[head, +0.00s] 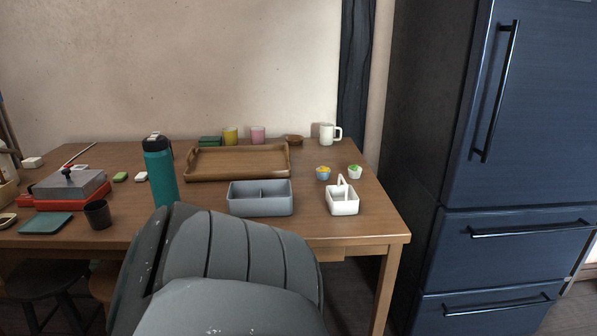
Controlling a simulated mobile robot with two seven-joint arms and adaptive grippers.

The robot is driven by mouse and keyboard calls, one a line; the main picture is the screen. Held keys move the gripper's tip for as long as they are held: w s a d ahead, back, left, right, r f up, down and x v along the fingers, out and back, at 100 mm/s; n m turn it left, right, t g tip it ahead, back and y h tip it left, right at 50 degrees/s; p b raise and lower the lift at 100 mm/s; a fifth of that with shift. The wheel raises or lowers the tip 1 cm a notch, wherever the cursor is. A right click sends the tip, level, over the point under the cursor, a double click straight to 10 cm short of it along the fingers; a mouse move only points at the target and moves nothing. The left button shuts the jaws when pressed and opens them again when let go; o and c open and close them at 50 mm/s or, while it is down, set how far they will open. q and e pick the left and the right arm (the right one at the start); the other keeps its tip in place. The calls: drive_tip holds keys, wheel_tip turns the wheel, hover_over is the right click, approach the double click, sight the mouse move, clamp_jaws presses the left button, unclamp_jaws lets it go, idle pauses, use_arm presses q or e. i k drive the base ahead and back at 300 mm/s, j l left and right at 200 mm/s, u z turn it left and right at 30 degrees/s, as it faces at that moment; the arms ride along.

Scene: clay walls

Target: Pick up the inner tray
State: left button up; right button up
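Several tray-like things stand on the wooden table, and I cannot tell for certain which one is the inner tray. A grey rectangular open tray (260,208) with a divider inside sits near the table's front edge, in the middle. A small white carrier (343,207) with an upright loop handle stands to its right, apart from it. A wide, low wooden tray (236,177) lies behind the grey one and looks empty. Neither of my grippers shows in the head view.
The wooden table (374,222) has free room at its right end. A teal bottle (162,178) stands left of the grey tray. Small blue (323,174) and white (355,172) cups stand behind the carrier. A white mug (327,134) is at the back.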

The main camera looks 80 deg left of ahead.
sight(342, 193)
drive_tip(key=j+u, duration=0.15)
drive_tip(key=u, duration=1.95)
